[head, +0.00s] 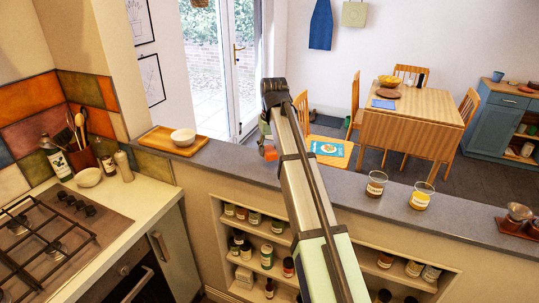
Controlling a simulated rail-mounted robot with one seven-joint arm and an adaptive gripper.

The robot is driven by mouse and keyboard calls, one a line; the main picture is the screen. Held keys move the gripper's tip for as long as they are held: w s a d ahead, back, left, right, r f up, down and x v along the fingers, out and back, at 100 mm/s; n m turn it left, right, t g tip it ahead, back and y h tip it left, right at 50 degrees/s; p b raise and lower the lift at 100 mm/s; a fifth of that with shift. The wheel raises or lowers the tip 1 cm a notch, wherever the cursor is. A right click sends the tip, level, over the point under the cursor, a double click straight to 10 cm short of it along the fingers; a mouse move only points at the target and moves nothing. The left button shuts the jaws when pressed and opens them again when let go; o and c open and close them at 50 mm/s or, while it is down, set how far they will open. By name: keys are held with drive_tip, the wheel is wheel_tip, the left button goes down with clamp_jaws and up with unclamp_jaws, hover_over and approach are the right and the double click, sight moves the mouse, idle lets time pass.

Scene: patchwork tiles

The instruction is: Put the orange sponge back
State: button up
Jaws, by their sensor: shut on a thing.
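An orange sponge (270,153) shows as a small orange patch just left of my arm, in the middle of the head view. My gripper (265,142) is shut on it, mostly hidden behind my own arm. The sponge appears in front of or above the back part of the grey ledge (231,158). I cannot tell whether it touches the ledge. Most of the sponge and the fingertips are hidden or too small to make out.
A wooden tray (158,146) with a white bowl (183,137) stands on the ledge at left. Two glass jars (376,184) (421,196) stand right of my arm. Shelves of jars (267,257) lie below the ledge. A hob (45,240) is at lower left.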

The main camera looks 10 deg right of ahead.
sight(270, 150)
drive_tip(key=shift+f+p, duration=0.5)
drive_tip(key=shift+f, duration=1.4)
drive_tip(key=shift+f, duration=0.15)
drive_tip(key=o, duration=1)
drive_tip(key=r+b, duration=0.1)
drive_tip(key=r, duration=0.3)
drive_tip(key=s+r+b, duration=0.1)
drive_tip(key=r, duration=0.3)
drive_tip(key=r+b, duration=0.1)
drive_tip(key=r, duration=0.3)
drive_tip(key=shift+s+d+r, duration=0.1)
drive_tip(key=shift+s+d, duration=0.05)
drive_tip(key=shift+s, duration=0.25)
